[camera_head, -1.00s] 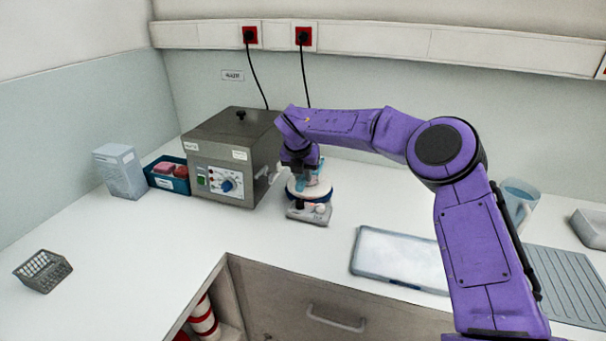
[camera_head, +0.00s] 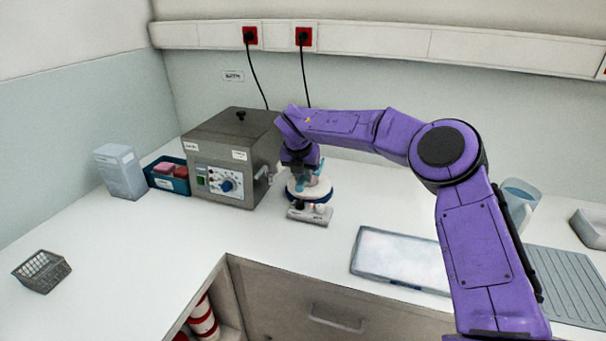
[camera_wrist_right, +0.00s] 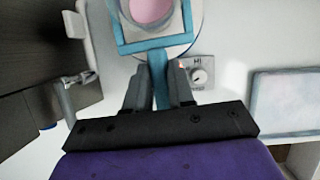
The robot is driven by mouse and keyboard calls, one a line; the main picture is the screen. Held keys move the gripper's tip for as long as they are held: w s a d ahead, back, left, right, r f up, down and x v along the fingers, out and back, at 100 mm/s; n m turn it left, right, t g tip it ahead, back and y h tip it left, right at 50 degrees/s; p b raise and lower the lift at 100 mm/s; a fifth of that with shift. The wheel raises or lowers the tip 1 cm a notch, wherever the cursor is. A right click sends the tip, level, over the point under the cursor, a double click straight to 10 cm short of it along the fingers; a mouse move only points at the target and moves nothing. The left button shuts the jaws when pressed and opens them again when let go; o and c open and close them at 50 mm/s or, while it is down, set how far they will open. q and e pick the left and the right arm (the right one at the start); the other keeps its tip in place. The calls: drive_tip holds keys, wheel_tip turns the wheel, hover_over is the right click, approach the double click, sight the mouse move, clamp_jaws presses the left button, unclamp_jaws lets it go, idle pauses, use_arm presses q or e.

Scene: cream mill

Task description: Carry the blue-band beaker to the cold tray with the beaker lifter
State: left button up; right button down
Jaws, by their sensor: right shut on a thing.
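My right gripper (camera_wrist_right: 158,85) is shut on the handle of the teal beaker lifter (camera_wrist_right: 157,46), whose square frame reaches away from the jaws. A round beaker with pink contents (camera_wrist_right: 150,9) shows inside that frame, cut off by the picture's top edge. Its band is not visible, and I cannot tell whether the frame touches it. In the head view, my right gripper (camera_head: 300,160) and the teal lifter (camera_head: 319,168) are over the hotplate's round white top (camera_head: 296,194). The cold tray (camera_head: 388,281), pale and frosty inside, lies to the right; it also shows in the wrist view (camera_wrist_right: 254,134).
A grey bath box (camera_head: 238,137) stands left of the gripper. The hotplate's knobbed front (camera_head: 310,215) faces the counter edge. A blue bin (camera_head: 164,183), a carton (camera_head: 121,172) and a wire basket (camera_head: 42,271) are farther left. Bare counter lies between hotplate and tray.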

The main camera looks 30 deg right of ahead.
drive_tip(key=shift+r+p, duration=0.55)
drive_tip(key=shift+r, duration=0.3)
idle(0.4)
wheel_tip(320, 180, up, 8)
drive_tip(key=p, duration=0.5)
drive_tip(key=shift+f, duration=0.25)
idle(0.8)
